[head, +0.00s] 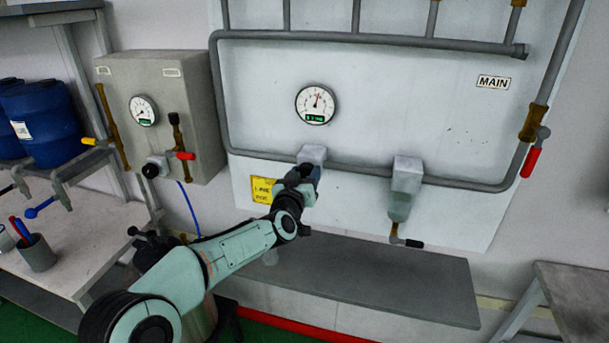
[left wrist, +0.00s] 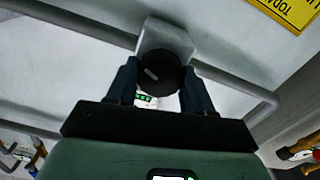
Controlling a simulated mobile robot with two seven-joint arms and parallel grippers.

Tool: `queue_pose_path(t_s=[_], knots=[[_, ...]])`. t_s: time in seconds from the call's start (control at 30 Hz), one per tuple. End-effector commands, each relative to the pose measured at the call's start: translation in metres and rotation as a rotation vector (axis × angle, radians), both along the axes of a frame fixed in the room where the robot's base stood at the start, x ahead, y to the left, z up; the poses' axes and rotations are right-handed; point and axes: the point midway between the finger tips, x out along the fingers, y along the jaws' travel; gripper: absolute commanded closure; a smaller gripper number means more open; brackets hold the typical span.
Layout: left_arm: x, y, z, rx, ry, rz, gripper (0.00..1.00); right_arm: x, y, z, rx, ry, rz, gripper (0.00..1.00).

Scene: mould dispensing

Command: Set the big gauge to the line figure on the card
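My right gripper is out of view.
A grey box with a smaller gauge (head: 143,110) and its own black knob (head: 151,170) hangs at left. A sight bowl with a valve (head: 399,205) is right of my gripper. A red-handled valve (head: 531,160) is far right. A shelf (head: 380,280) runs below.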

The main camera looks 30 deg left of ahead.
Motion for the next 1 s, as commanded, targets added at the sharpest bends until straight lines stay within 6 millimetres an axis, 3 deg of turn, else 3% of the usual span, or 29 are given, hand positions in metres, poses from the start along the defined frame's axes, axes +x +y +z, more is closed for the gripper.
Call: queue_pose_path(t_s=[0.37, 1.0], knots=[[0.0, -0.001, 0.002, 0.087, 0.021, -0.001, 0.79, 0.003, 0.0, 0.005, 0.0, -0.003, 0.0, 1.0], [0.001, -0.001, 0.002, 0.526, 0.124, 0.0, 0.79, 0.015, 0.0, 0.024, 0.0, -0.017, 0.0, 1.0]])
